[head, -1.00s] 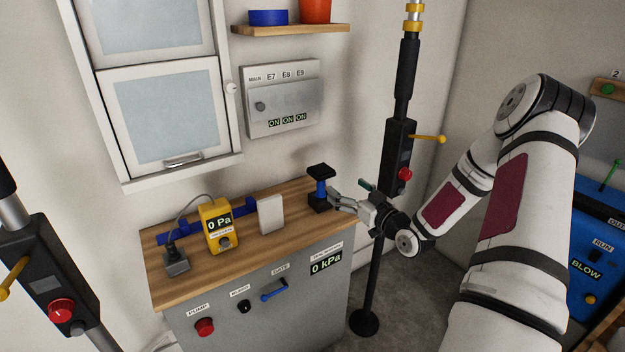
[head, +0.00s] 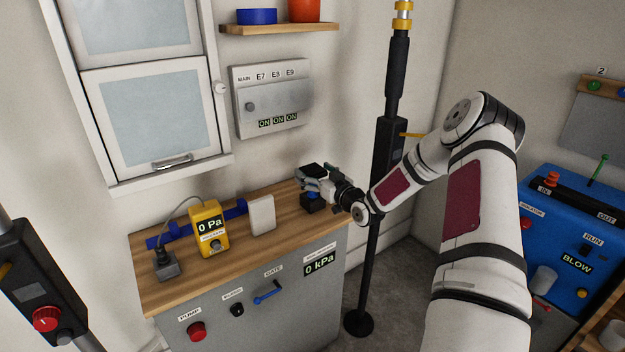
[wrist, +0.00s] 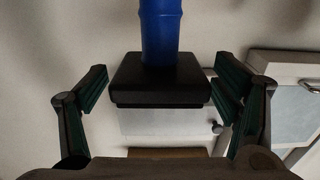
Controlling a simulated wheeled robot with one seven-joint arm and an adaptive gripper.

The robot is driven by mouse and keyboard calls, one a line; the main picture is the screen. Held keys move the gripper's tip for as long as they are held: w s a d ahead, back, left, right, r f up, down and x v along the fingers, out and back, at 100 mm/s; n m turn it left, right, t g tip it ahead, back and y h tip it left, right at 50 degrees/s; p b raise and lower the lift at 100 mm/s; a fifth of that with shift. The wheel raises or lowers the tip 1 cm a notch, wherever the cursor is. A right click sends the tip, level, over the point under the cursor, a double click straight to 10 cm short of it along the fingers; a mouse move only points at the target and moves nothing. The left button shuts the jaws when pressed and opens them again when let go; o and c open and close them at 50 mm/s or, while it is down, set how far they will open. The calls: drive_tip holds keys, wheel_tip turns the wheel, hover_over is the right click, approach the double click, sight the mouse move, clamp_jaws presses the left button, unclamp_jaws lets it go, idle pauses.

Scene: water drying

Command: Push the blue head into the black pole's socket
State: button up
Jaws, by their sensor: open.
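A blue ribbed stem stands on a black base block (head: 313,206) at the right end of the wooden bench, with a black square cap (head: 313,169) on top. In the wrist view the blue stem (wrist: 160,30) and the cap (wrist: 160,82) show large and central. I take this as the blue head, but cannot be sure. My gripper (head: 308,181) is open, its fingers on either side of the cap with gaps visible. The tall black pole (head: 385,150) stands right of the bench, partly behind my arm. No socket is clearly visible on it.
On the bench (head: 178,292) stand a yellow gauge (head: 209,228), a white block (head: 262,214) and a dark plug box (head: 165,263), with a blue bar behind. A grey switch panel (head: 271,95) and a shelf (head: 280,28) are above. A blue machine (head: 560,230) stands right.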

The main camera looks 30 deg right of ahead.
drive_tip(key=shift+w, duration=0.45)
drive_tip(key=c, duration=1.3)
